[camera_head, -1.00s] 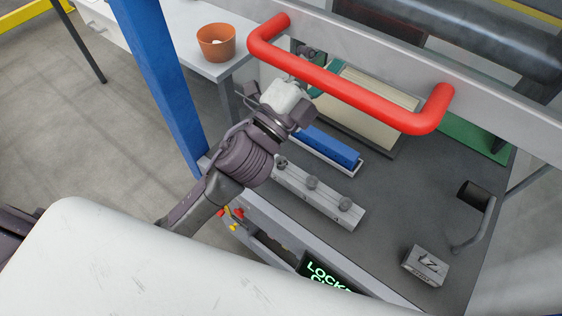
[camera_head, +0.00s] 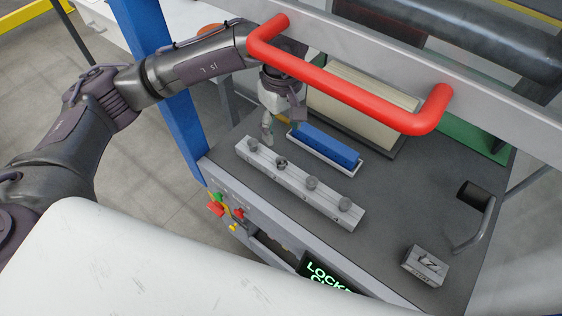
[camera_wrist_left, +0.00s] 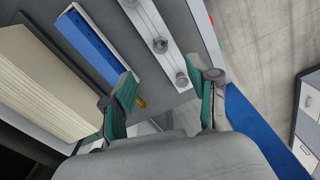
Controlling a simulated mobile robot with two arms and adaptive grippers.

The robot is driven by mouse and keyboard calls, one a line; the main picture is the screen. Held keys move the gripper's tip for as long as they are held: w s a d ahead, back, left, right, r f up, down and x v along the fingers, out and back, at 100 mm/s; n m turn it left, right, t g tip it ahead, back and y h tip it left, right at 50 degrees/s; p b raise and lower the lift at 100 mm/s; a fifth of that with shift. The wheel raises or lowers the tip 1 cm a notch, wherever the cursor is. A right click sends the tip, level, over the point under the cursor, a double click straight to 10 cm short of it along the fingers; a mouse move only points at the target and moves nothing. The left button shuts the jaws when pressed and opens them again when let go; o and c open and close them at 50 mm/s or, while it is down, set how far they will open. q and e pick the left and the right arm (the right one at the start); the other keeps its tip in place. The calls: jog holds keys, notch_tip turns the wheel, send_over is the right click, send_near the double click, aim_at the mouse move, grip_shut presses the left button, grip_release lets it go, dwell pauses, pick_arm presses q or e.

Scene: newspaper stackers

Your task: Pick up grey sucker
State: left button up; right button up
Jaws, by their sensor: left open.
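Several small round grey suckers stand in a row on a light grey bar (camera_head: 299,192) on the machine's dark top. The sucker at the bar's left end (camera_head: 253,145) is closest to my left gripper (camera_head: 267,138). Others sit further right along the bar, such as the one at its right end (camera_head: 345,203). My left gripper is open and empty beside the bar's left end, pointing down. In the left wrist view its green-padded fingers (camera_wrist_left: 163,92) are spread, with one grey sucker (camera_wrist_left: 182,80) near the right finger and another (camera_wrist_left: 160,45) further off.
A blue block (camera_head: 327,146) in a pale tray lies just behind the bar. A red handle (camera_head: 350,84) crosses above the work area. A stack of paper (camera_head: 362,100) stands behind. A small metal block (camera_head: 424,265) sits at right; the dark surface between is clear.

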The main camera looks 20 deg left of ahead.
pick_arm(q)
jog(key=p, duration=0.1)
send_over(281, 160)
jog(key=f, duration=0.7)
jog(key=shift+s+d+f, duration=0.15)
jog(key=shift+s+f, duration=0.1)
jog(key=shift+f, duration=0.15)
notch_tip(281, 160, down, 4)
jog(key=shift+w+f+p, duration=0.1)
jog(key=shift+w+p, duration=0.05)
jog(key=shift+p, duration=0.95)
jog(key=shift+f, duration=0.55)
jog(key=c, duration=0.9)
